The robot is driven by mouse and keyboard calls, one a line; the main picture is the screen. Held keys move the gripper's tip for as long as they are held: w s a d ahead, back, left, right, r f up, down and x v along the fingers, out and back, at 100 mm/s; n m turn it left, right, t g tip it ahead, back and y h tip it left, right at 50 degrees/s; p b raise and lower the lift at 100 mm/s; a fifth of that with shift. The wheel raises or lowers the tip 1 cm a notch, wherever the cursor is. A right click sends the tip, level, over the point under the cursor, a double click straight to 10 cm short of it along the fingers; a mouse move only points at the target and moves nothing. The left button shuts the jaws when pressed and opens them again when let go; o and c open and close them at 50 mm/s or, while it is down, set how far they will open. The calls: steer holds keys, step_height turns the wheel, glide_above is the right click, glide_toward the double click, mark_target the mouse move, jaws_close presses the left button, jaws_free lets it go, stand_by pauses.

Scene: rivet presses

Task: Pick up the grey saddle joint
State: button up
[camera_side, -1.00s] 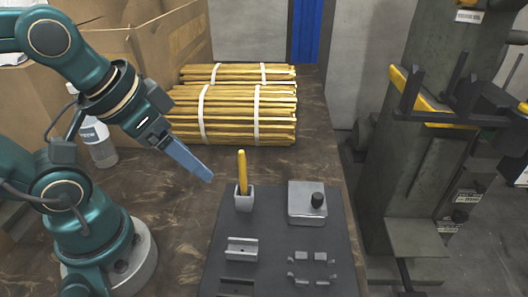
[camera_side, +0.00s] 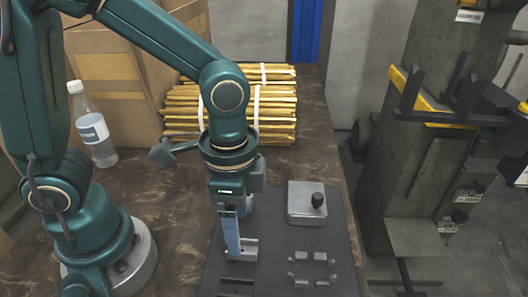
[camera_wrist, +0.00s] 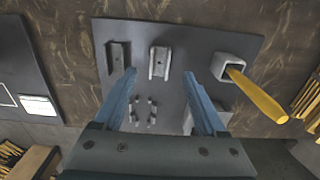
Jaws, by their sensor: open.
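The grey saddle joint, a light grey channel-shaped piece (camera_side: 250,247), lies on the dark mat (camera_side: 335,240) in the side view, partly hidden behind my gripper. It also shows in the wrist view (camera_wrist: 159,62), lying between and just beyond the fingertips. My gripper (camera_side: 233,256) points down over the mat beside the piece in the side view. In the wrist view my gripper (camera_wrist: 159,73) is open and empty, with one finger on each side of the saddle joint's line. I cannot tell the exact height of the fingertips above the mat.
A darker channel piece (camera_wrist: 118,56) lies beside the joint. A square cup holding a yellow stick (camera_wrist: 255,95) stands on the other side. A grey block with a black knob (camera_side: 307,205) and small grey corner pieces (camera_side: 312,268) share the mat. A bottle (camera_side: 93,130) stands left.

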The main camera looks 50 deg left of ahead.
steer(key=shift+f, duration=2.4)
jaws_close()
